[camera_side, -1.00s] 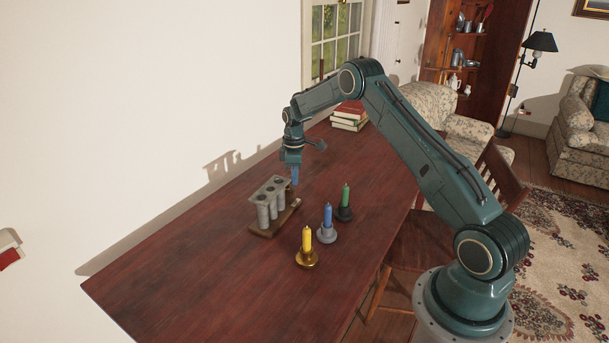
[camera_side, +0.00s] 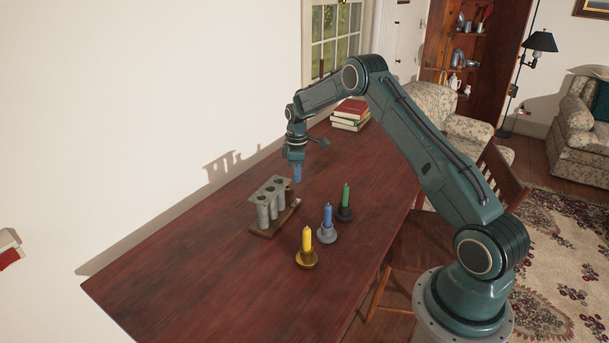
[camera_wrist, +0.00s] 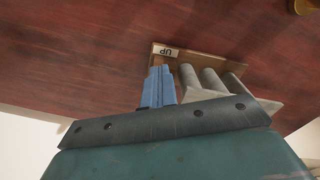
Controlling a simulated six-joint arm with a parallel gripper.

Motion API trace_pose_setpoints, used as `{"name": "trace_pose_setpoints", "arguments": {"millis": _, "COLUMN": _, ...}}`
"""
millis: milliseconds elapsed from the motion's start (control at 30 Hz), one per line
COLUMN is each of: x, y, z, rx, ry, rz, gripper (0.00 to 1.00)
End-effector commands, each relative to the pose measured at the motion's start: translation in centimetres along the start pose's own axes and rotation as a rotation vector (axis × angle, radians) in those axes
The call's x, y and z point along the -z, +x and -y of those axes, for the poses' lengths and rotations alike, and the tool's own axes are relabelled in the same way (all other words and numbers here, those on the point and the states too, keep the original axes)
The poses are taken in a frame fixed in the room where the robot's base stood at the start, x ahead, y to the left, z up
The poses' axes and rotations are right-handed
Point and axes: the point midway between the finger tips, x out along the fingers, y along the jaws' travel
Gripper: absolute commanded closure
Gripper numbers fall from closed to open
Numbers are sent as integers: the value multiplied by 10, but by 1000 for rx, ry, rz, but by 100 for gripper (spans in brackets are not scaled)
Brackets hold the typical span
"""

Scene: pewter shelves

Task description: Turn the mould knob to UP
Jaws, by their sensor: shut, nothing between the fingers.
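The grey candle mould (camera_side: 263,212) stands upright on a wooden base (camera_side: 262,233), with several tubes hanging from its top plate. A brownish upright piece (camera_side: 290,193) shows at its far right end; I cannot tell if this is the knob. In the wrist view, the UP label (camera_wrist: 165,52) lies on the base (camera_wrist: 205,58), beside the mould tubes (camera_wrist: 212,80). My gripper (camera_side: 297,179) is shut and empty, pointing down just above and beyond the mould's far end. Its blue fingers (camera_wrist: 160,74) hide part of the area by the label. The knob's setting cannot be read.
Yellow (camera_side: 307,239), blue (camera_side: 327,217) and green (camera_side: 346,196) candles stand in holders to the right of the mould. Books (camera_side: 350,114) are stacked at the far end. The table (camera_side: 210,280) is clear in front.

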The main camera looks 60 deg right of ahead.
Motion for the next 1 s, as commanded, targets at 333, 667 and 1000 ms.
{"name": "trace_pose_setpoints", "arguments": {"millis": 333, "x": 0, "y": -30, "z": 0, "rx": -1, "ry": 0, "rz": -1, "gripper": 100}}
{"name": "trace_pose_setpoints", "arguments": {"millis": 667, "x": 0, "y": -50, "z": 0, "rx": -1, "ry": 0, "rz": 0, "gripper": 100}}
{"name": "trace_pose_setpoints", "arguments": {"millis": 1000, "x": 0, "y": -51, "z": 0, "rx": 0, "ry": 2, "rz": 0, "gripper": 100}}
